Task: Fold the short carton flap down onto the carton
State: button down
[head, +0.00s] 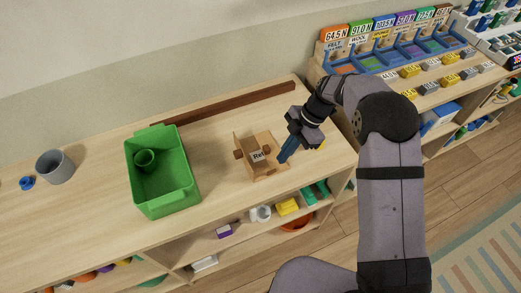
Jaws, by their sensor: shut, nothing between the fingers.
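A small brown carton (258,158) stands on the wooden bench top, with flaps sticking out around it and a printed label on it. One short flap (238,154) juts out on its left side. Another flap shows along its front right edge (268,174). My gripper (283,158) is shut and empty, its blue fingers pointing down at the right side of the carton. Whether the fingertips touch the carton cannot be told from this view. The fingers hide part of the carton's right side.
A grey cup (54,167) and a blue piece (26,183) are further left. A brown bar (232,102) lies behind. Bench top between bin and carton is clear.

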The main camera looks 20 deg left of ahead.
notch_tip(320, 180, up, 6)
jog(key=shift+f+p, duration=0.25)
jog(key=shift+p, duration=0.9)
jog(key=s+d+r+m+t+h+p, duration=0.1)
jog(key=s+d+r+m, duration=0.2)
jog(key=d+m, duration=0.45)
jog(key=s+d+r+m+t+h, duration=0.1)
jog(key=s+d+r+m, duration=0.25)
jog(key=d+m, duration=0.45)
jog(key=s+d+r+m+t+h+p, duration=0.1)
jog(key=s+d+m, duration=0.9)
jog(key=d+m, duration=0.1)
jog(key=shift+s+d+r+t+h, duration=0.15)
jog(key=shift+s+d+t+h, duration=0.05)
jog(key=shift+s+t+h, duration=0.15)
